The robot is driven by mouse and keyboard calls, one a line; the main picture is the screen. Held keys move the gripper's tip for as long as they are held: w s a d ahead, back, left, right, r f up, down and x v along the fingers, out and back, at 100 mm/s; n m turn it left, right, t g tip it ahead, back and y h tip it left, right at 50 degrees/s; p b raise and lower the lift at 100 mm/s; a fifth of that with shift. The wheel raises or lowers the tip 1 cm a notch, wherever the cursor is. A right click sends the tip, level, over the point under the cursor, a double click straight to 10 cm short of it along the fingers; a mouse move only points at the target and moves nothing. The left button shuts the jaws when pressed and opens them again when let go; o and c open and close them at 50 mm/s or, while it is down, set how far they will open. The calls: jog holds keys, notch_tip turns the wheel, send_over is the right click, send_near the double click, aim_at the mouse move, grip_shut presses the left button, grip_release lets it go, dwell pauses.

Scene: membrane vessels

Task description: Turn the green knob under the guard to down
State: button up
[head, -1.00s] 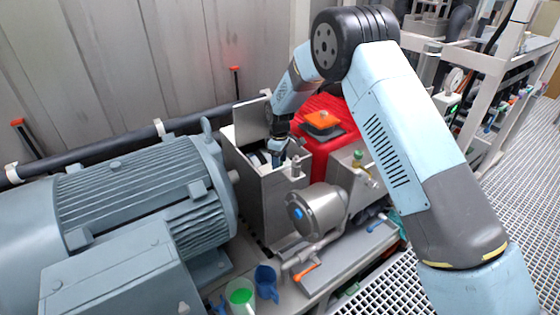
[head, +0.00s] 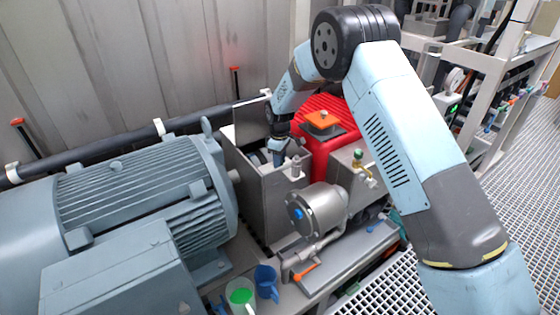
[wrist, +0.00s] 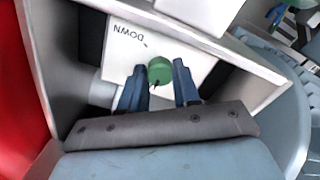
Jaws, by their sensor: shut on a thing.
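The green knob (wrist: 160,70) sits on a white plate (wrist: 190,55) inside the grey metal guard box, in the wrist view. The word DOWN is printed on the plate to the knob's upper left, upside down in this view, with a short tick mark beside it. A small dark mark shows on the knob's lower edge. My gripper (wrist: 159,80) is shut on the knob, one dark blue finger on each side. In the head view my gripper (head: 279,152) reaches down into the open-topped box (head: 283,205), and the knob is hidden there.
The box walls stand close around my gripper, with a raised lid (head: 250,122) behind. A grey motor (head: 140,205) is at left and a red housing (head: 322,108) at right. A steel pump (head: 318,210) and cups (head: 240,291) are in front.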

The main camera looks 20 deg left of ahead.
jog(key=m, duration=1.7)
jog(key=shift+m, duration=0.4)
jog(key=m, duration=0.5)
jog(key=shift+m, duration=0.4)
jog(key=o, duration=1.1)
jog(key=shift+c, duration=0.2)
jog(key=shift+r, duration=0.1)
